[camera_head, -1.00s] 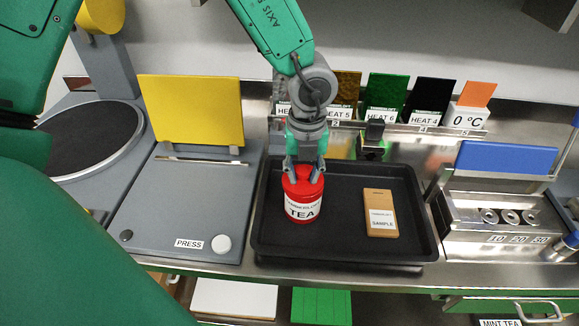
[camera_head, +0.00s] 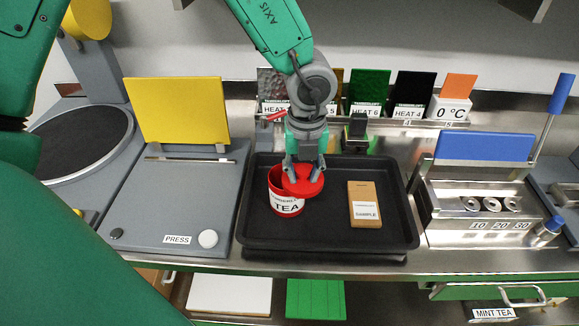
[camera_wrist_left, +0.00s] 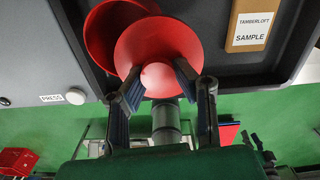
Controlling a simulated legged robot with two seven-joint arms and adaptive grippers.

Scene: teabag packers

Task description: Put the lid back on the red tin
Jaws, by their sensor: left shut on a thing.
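The red tin (camera_head: 288,207), with a white TEA label, stands upright on the left part of the black tray (camera_head: 330,243). My left gripper (camera_head: 303,170) is shut on the round red lid (camera_head: 303,184). It holds the lid over the right part of the tin, off-centre, so the left of the tin's mouth is uncovered. In the left wrist view the lid (camera_wrist_left: 160,42) overlaps the tin (camera_wrist_left: 98,40), whose inside shows beside it. My left gripper's fingers (camera_wrist_left: 157,78) pinch the lid's knob there. Any gap between lid and rim is hard to judge. My right gripper is not in view.
A tan SAMPLE packet (camera_head: 364,190) lies on the tray's right, with bare tray around it. A grey press (camera_head: 180,200) with a yellow plate stands left. A steel unit with a blue plate (camera_head: 485,147) stands right. Coloured heat plates (camera_head: 369,92) line the back.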

